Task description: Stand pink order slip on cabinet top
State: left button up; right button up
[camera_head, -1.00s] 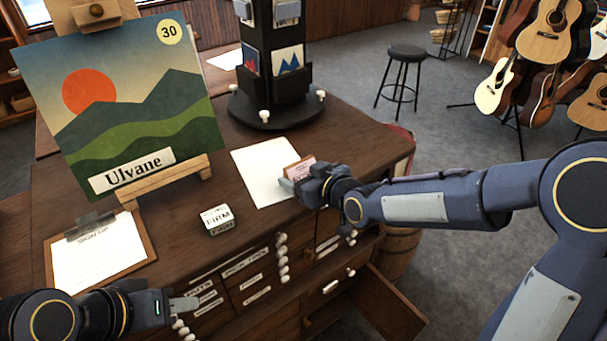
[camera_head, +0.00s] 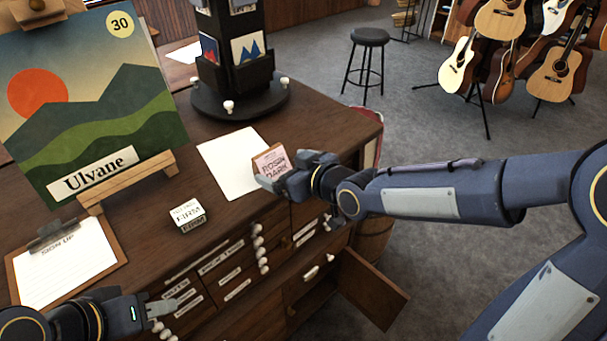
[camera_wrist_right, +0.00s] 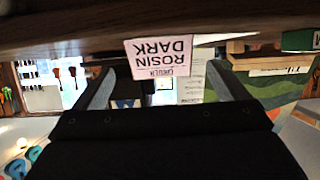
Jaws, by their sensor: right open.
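The pink order slip (camera_head: 272,163), lettered "ROSIN DARK", stands upright on the cabinet top (camera_head: 225,215), by the right edge of a white sheet. It has a brown edge or backing. In the right wrist view the slip (camera_wrist_right: 160,58) appears upside down, its base against the wooden top. My right gripper (camera_head: 268,183) is at the slip's near side, low over the cabinet's front edge. Its fingers (camera_wrist_right: 163,88) are spread wide, with gaps to the slip on both sides. My left gripper (camera_head: 162,308) is at the lower left, away from the slip; its jaw gap is unclear.
A white sheet (camera_head: 228,165), a small "FIRM" block (camera_head: 188,215), a clipboard (camera_head: 65,265) and an easel with a painting (camera_head: 90,100) occupy the top. A dark rotating rack (camera_head: 235,85) stands behind. A cabinet door (camera_head: 372,290) hangs open below my right arm.

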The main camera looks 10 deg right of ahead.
jog(key=s+d+r+m+g+h+p, duration=0.15)
jog(key=s+d+m+h, duration=0.3)
jog(key=s+d, duration=0.8)
jog(key=s+d+f+m+g, duration=0.1)
jog(key=s+d+m+g, duration=0.1)
jog(key=s, duration=0.4)
jog(key=s+d+f+m+g, duration=0.2)
jog(key=s+d, duration=0.1)
jog(key=s, duration=0.4)
jog(key=shift+s, duration=0.3)
